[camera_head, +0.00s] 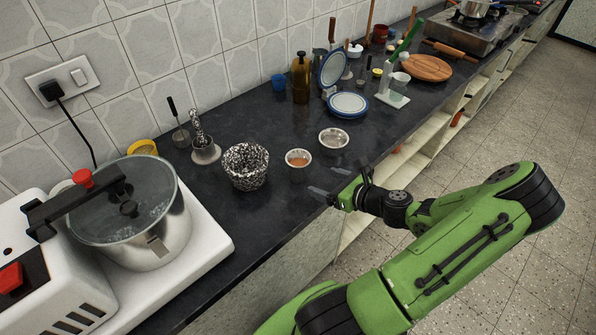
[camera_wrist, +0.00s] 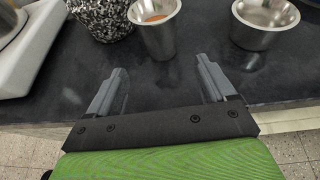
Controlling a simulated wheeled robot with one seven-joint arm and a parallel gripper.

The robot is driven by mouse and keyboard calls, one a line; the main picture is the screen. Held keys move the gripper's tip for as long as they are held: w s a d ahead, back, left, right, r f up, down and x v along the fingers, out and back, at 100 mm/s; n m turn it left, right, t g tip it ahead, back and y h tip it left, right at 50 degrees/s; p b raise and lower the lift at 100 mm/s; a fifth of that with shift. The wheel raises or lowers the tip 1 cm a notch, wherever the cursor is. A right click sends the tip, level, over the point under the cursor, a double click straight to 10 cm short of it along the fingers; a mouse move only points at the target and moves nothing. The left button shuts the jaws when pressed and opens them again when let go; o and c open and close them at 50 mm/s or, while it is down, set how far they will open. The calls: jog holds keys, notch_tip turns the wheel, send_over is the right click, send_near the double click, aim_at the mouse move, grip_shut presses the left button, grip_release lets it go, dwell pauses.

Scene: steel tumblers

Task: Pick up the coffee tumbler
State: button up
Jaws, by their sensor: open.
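A small steel tumbler with orange-brown contents (camera_head: 298,164) stands upright on the dark counter in the head view. In the wrist view this tumbler (camera_wrist: 158,36) stands beyond my fingertips, roughly between their lines. A second, wider steel cup (camera_head: 333,139) with pale contents stands to its right, and it also shows in the wrist view (camera_wrist: 263,30). My gripper (camera_head: 326,183) is open and empty, low at the counter's front edge, apart from both. Its two fingers show in the wrist view (camera_wrist: 160,88).
A black-and-white speckled bowl (camera_head: 246,170) stands close left of the tumbler. A white appliance with a lidded pot (camera_head: 128,215) is at the left. A blue-rimmed plate (camera_head: 348,106) and a brown bottle (camera_head: 301,78) stand farther back. Bare counter lies before the tumbler.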

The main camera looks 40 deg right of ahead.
aim_at(305, 175)
jog(key=b+x, duration=0.1)
jog(key=x, duration=0.5)
jog(key=shift+d+f, duration=0.1)
jog(key=shift+f, duration=0.1)
jog(key=b+x, duration=0.1)
jog(key=x, duration=0.4)
jog(key=shift+w+b, duration=0.4)
jog(key=c, duration=1.2)
jog(key=shift+o, duration=0.2)
jog(key=shift+r, duration=0.2)
